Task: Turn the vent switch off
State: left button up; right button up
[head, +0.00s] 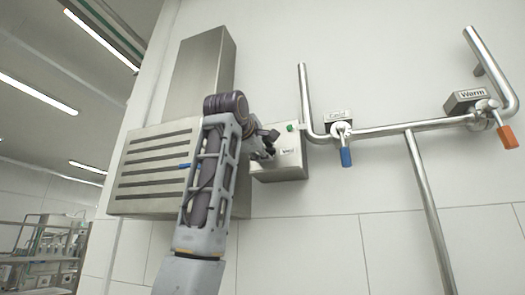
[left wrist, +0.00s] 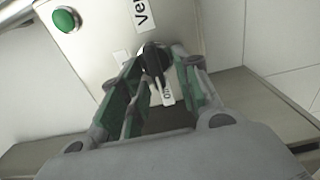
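The vent switch box (head: 290,167) is a metal box on the wall, beside the vent hood. In the left wrist view its face (left wrist: 95,50) carries a cut-off "Ven" label (left wrist: 140,12), a black switch knob (left wrist: 152,60) and a white label reading "On" (left wrist: 168,93). My left gripper (head: 266,143) is at the front of the box and hides the knob in the head view. In the left wrist view its fingers (left wrist: 158,62) are apart, one on each side of the knob. Whether they touch it is unclear. My right gripper is not in view.
A green button (head: 291,127) is on the box, also in the left wrist view (left wrist: 65,19). The slatted metal vent hood (head: 150,170) is at left. Pipes with a blue-handled cold valve (head: 345,157) and an orange-handled warm valve (head: 507,136) are at right.

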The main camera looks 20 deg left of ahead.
pick_arm(q)
jog(key=shift+s, duration=0.2)
jog(key=s, duration=1.1)
jog(key=shift+s+a, duration=0.2)
jog(key=shift+s, duration=0.05)
jog(key=shift+w, duration=0.1)
dwell(0.5)
